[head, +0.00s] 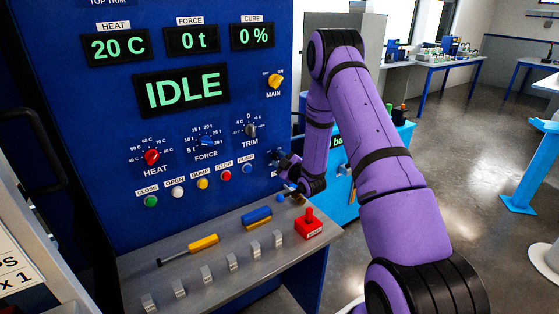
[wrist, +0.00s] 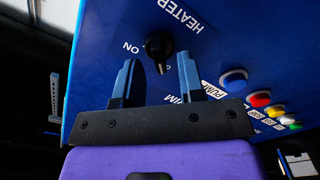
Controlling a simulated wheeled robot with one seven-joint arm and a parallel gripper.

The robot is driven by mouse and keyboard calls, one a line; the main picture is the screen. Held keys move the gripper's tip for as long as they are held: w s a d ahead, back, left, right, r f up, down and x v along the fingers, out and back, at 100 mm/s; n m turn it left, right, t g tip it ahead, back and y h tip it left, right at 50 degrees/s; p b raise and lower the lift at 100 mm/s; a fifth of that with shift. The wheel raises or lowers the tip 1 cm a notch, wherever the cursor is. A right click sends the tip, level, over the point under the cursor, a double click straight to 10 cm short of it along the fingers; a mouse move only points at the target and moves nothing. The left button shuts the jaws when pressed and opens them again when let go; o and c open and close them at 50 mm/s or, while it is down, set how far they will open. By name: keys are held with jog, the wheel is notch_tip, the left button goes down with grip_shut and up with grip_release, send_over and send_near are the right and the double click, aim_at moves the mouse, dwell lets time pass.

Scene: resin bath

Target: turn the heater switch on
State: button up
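The heater switch (wrist: 158,46) is a black rotary knob on the blue panel, with HEATER printed above it in the wrist view. ON is printed to its left, and another label below right is partly hidden. I cannot tell clearly which label the knob points to. My gripper (wrist: 157,62) is open, with one blue-grey finger to each side just below the knob in the picture. Nothing is between the fingers, and I cannot tell whether they touch it. In the head view my gripper (head: 286,163) is at the panel's right edge and largely hides the switch.
The display (head: 181,90) reads IDLE, with 20 C on the HEAT readout (head: 117,46). The yellow MAIN switch (head: 275,81), dials and coloured buttons are nearby. Below, a grey shelf (head: 215,290) holds a yellow-handled tool (head: 190,249), a blue-and-yellow block (head: 257,218) and a red block (head: 308,223).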

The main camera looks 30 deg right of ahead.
jog(key=shift+w, duration=0.45)
grip_shut()
